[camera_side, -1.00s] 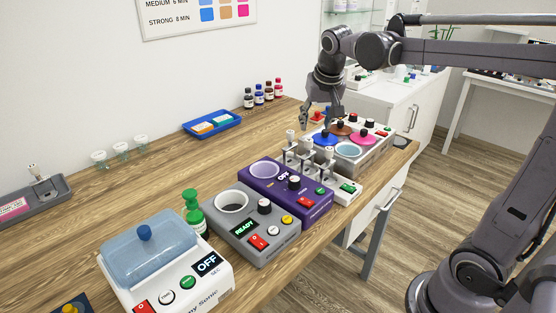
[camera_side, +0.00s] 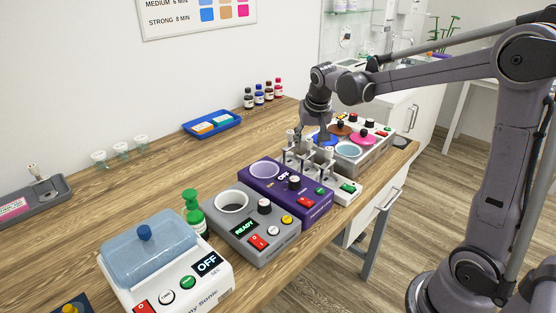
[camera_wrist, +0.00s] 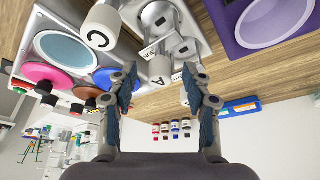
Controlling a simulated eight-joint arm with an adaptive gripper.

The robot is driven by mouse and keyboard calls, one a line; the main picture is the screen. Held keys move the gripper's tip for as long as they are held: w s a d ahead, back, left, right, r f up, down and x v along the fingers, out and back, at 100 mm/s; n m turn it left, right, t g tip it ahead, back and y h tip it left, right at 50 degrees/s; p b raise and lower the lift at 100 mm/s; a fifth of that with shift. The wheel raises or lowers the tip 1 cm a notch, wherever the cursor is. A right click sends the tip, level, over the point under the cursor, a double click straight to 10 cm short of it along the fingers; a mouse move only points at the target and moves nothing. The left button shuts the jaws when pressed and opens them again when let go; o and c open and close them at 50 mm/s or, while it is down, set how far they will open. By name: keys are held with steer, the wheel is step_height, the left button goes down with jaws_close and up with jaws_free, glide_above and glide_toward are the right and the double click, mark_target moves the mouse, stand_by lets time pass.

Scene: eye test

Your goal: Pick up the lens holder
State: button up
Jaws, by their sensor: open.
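Lens holders with grey-white knobs stand in a white rack (camera_side: 346,190) on the wooden bench in the side view. The near knob (camera_side: 328,153) and middle knob (camera_side: 308,146) are in front of my gripper. The far lens holder (camera_side: 290,135) is beside my gripper (camera_side: 311,134). In the wrist view, a lens holder marked A (camera_wrist: 160,68) lies between the lines of my open fingers (camera_wrist: 160,92), apart from both. A holder marked C (camera_wrist: 99,30) is farther left. The holders' lower parts are partly hidden.
The tinting unit (camera_side: 377,153) with coloured lids stands right of the rack, close to my gripper. A purple device (camera_side: 262,193) stands left of it. A blue tray (camera_side: 213,133) and several bottles (camera_side: 248,97) are behind. Bare bench lies behind the purple device.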

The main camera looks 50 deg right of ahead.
steer(key=shift+w+d+f, duration=0.2)
steer(key=shift+f, duration=0.45)
jaws_close()
steer(key=shift+r, duration=0.15)
